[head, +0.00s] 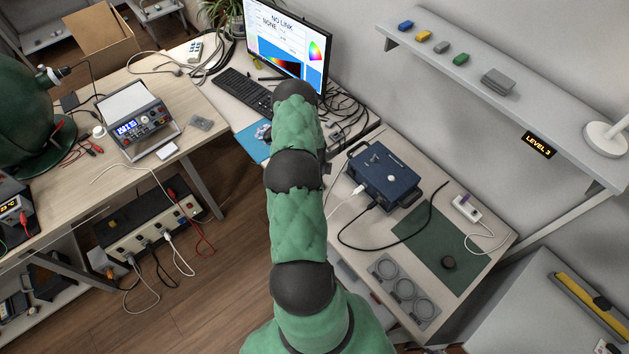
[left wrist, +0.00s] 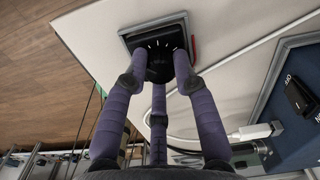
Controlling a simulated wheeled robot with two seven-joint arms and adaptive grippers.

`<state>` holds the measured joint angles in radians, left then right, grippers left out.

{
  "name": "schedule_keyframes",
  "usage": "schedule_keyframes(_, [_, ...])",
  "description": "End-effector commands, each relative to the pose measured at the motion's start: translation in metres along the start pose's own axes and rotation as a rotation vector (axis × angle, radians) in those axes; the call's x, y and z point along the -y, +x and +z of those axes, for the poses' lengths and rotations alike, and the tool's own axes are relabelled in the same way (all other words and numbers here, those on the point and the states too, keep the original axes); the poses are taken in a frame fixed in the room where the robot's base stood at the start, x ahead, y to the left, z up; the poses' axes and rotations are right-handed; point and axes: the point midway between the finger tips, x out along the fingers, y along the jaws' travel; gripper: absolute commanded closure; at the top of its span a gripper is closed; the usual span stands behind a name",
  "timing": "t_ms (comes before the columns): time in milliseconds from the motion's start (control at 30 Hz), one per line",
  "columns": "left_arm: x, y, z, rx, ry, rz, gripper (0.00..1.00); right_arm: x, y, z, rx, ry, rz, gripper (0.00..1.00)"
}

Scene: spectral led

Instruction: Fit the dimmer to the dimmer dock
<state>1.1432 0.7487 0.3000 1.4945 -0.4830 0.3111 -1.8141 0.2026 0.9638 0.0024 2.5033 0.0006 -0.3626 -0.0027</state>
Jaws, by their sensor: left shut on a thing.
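In the left wrist view, my left gripper (left wrist: 160,72) has its purple fingers shut on a small black piece with white tick marks, which I take for the dimmer (left wrist: 159,47). The dimmer is at a dark, grey-rimmed square fixture, apparently the dimmer dock (left wrist: 145,27), on the pale bench top. A red strip runs by the dock's right edge. I cannot tell whether the dimmer is seated or just above it. In the head view my green arm hides the gripper, dimmer and dock. My right gripper is not in view.
A blue box (head: 385,177) with cables stands close to the right; its OFF switch (left wrist: 298,92) shows in the left wrist view. A white plug and cable (left wrist: 255,130) lie near the fingers. A green mat (head: 413,231) and a grey three-ring tray (head: 385,268) lie farther right.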

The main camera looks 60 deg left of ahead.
Motion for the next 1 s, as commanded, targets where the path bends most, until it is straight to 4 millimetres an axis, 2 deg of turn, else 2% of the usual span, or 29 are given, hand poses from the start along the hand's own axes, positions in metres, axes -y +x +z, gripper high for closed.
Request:
schedule_keyframes(167, [0.0003, 0.0063, 0.0004, 0.001, 0.0, -0.001, 1.0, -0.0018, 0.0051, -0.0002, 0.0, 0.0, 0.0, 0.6])
schedule_keyframes(467, [0.0002, 0.0046, 0.0003, 0.0, 0.0, -0.001, 1.0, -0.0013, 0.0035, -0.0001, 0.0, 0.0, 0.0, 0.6])
schedule_keyframes(500, [0.0002, 0.0046, 0.0002, 0.0, 0.0, -0.001, 0.61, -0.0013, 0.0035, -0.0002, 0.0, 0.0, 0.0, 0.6])
schedule_keyframes(567, [0.0002, 0.0046, 0.0002, 0.0, 0.0, 0.0, 0.44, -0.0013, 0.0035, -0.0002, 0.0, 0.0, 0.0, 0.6])
schedule_keyframes(1000, [-0.0001, 0.0002, 0.0, 0.0, 0.0, 0.0, 0.44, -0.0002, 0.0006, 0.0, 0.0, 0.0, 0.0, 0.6])
